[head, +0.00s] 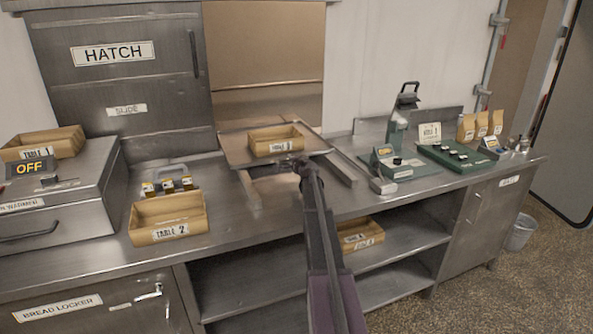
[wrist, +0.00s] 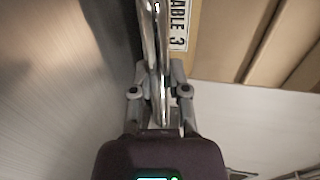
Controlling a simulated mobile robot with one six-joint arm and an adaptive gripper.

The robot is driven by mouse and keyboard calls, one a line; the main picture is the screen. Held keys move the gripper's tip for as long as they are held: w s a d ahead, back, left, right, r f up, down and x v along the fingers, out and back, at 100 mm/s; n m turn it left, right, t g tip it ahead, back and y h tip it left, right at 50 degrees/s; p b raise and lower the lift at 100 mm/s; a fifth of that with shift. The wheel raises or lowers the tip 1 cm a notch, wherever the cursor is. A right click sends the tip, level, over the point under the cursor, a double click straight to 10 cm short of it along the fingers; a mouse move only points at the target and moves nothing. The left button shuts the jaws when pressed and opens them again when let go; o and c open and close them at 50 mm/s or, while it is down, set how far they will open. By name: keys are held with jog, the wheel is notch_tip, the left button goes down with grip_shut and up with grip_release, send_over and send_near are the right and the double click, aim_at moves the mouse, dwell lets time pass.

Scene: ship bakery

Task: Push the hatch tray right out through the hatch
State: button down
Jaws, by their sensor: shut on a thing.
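The hatch tray (head: 236,151) is a flat metal tray on the counter in front of the hatch opening (head: 267,60). A wooden box (head: 277,147) labelled TABLE 3 sits on it; part of this box shows in the wrist view (wrist: 215,35). My gripper (head: 287,167) is at the tray's near edge, below the box. In the wrist view my gripper (wrist: 160,95) is shut on a shiny metal bar, which looks like the tray's rim or handle. My arm and fingers hide part of the near edge. The grey HATCH panel (head: 125,85) stands left of the opening.
A TABLE 2 box (head: 168,226) and small jars (head: 168,186) stand left of the tray. A TABLE 1 box (head: 42,143) sits on the warmer (head: 60,205). Metal rails (head: 340,166) flank the tray's right side. A green stand (head: 397,135) and green tray (head: 457,153) are farther right.

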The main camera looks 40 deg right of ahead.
aim_at(280, 146)
jog(key=r+x, duration=0.1)
jog(key=x, duration=0.4)
jog(key=r+x, duration=0.1)
jog(key=x, duration=0.3)
jog(key=r+x, duration=0.1)
jog(key=x, duration=0.4)
jog(key=shift+w+d, duration=0.4)
jog(key=shift+w, duration=0.2)
jog(key=c, duration=0.6)
grip_release()
jog(key=shift+c, duration=0.2)
jog(key=shift+o, duration=0.2)
jog(key=shift+a, duration=0.1)
jog(key=shift+s+a+f, duration=0.1)
jog(key=shift+s, duration=0.05)
